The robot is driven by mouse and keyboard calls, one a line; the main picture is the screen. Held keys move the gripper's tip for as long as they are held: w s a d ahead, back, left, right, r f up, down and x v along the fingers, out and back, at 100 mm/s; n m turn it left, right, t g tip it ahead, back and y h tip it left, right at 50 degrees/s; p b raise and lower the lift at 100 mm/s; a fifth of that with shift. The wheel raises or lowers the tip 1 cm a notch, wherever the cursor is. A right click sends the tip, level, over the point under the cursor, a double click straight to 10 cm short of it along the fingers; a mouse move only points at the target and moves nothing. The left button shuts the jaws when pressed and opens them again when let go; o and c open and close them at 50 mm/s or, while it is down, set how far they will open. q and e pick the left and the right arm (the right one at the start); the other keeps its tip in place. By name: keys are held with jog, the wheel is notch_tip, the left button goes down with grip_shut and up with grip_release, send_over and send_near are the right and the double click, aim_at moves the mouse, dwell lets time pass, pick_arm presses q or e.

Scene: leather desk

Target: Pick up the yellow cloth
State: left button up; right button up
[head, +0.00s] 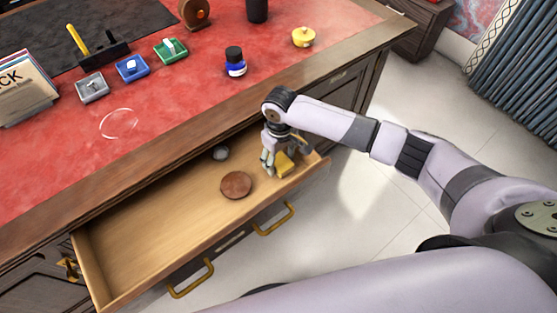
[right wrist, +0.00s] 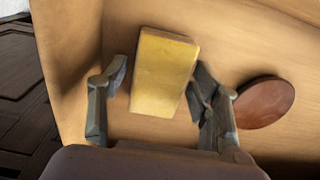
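The yellow cloth (head: 284,164) looks like a small folded yellow block lying on the floor of the open drawer, near its right end. In the right wrist view the cloth (right wrist: 160,72) lies between and just beyond my fingertips. My right gripper (head: 272,160) is inside the drawer, pointing down at the cloth. Its fingers (right wrist: 158,85) are spread to either side of the cloth, with a gap on the left; I cannot tell whether the right finger touches it. My left gripper is not in view.
The open wooden drawer (head: 150,235) also holds a round brown disc (head: 236,185) and a small grey round object (head: 220,153). The desk's front edge (head: 170,144) overhangs the drawer. On the red desktop stand an ink bottle (head: 235,62) and a yellow pot (head: 303,37). The drawer's left part is clear.

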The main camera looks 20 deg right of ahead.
aim_at(279, 160)
jog(key=c, duration=0.9)
jog(key=shift+o, duration=0.2)
notch_tip(279, 160, up, 20)
jog(key=p, duration=0.1)
jog(key=shift+p, duration=0.3)
